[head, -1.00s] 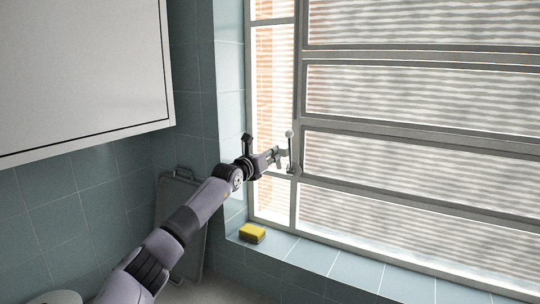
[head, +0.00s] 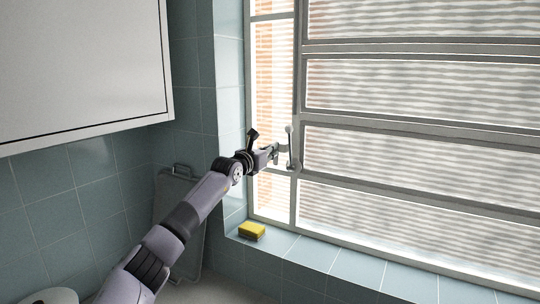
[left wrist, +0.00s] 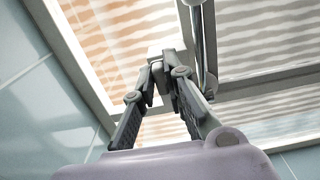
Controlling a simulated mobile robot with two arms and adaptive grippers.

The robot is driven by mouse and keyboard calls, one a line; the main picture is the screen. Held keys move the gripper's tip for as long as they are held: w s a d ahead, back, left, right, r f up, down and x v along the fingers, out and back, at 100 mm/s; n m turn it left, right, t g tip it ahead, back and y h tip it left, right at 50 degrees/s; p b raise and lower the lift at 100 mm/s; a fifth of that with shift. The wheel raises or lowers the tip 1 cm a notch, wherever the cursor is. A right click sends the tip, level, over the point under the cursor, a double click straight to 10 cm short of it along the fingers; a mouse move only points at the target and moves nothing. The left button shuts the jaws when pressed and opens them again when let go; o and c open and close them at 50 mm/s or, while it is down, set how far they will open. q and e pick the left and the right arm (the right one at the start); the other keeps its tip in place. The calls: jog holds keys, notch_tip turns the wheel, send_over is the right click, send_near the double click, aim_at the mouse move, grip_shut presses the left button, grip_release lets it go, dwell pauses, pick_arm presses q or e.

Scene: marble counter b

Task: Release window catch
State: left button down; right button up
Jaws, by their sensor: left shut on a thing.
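The window catch (head: 290,150) is a slim grey metal lever on the upright bar between the narrow left pane and the wide panes. It stands nearly upright, with a round knob at its top. My left gripper (head: 276,152) reaches it from the left, closed at the catch. In the left wrist view, the gripper's fingers (left wrist: 160,70) converge on a pale block of the catch, and the catch's shiny rod (left wrist: 197,45) runs upward just right of them. The fingers partly hide the gripped part. My right gripper is not in view.
A yellow sponge (head: 251,230) lies on the tiled sill (head: 312,254) below the catch. A grey board (head: 172,225) leans in the corner behind my left arm. A white cabinet (head: 80,65) hangs at upper left. The sill right of the sponge is clear.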

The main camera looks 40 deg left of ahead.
pick_arm(q)
jog(key=c, duration=1.7)
grip_release()
jog(key=shift+s, duration=0.1)
jog(key=shift+v, duration=5.95)
